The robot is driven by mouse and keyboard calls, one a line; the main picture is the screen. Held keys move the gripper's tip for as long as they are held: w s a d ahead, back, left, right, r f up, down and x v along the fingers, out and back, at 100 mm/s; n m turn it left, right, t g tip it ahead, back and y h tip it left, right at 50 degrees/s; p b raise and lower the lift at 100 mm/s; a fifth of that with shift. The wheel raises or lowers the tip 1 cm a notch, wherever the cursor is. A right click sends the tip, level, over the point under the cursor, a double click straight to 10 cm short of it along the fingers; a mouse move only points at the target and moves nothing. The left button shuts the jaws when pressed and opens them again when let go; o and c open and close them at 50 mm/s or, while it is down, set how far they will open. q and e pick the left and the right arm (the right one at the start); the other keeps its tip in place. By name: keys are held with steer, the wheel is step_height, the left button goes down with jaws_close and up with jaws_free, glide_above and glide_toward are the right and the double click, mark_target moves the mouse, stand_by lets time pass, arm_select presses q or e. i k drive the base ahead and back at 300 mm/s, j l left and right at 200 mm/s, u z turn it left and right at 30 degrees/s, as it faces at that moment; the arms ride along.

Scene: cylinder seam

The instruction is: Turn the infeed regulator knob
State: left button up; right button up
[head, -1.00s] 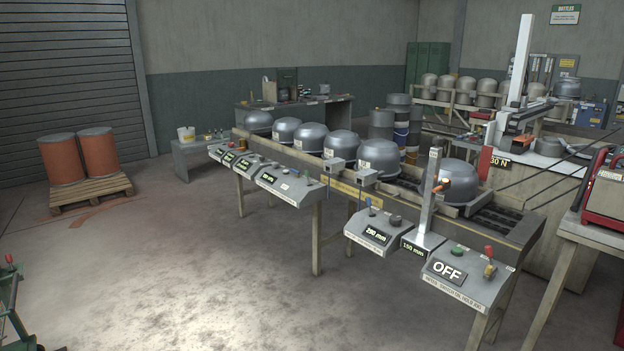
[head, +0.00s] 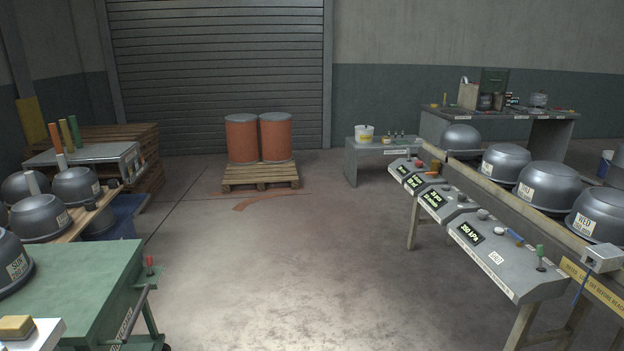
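A row of sloped grey control panels runs along the front of the conveyor at the right. The nearest panel (head: 510,272) has a lit display (head: 470,234) that seems to read 260 kPa. On it are a dark round knob (head: 482,214), a pale button (head: 499,230) and a green-topped lever (head: 541,250). Farther panels (head: 452,204) carry smaller displays and a grey knob (head: 447,187). The panel labels are too small to tell which knob is the infeed regulator. Neither of my grippers is in view.
Grey domes (head: 505,163) sit on the conveyor. A green cart (head: 75,285) stands at the near left, a bench with domes behind it. Orange drums (head: 242,139) stand on a pallet (head: 260,175) at the back. The floor (head: 300,265) in the middle is clear.

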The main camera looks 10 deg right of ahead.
mark_target(482, 213)
steer(key=i+z, duration=0.25)
steer(key=i, duration=0.3)
steer(key=i+j+z, duration=0.2)
steer(key=i, duration=0.35)
steer(key=i+j+z, duration=0.25)
steer(key=i, duration=0.25)
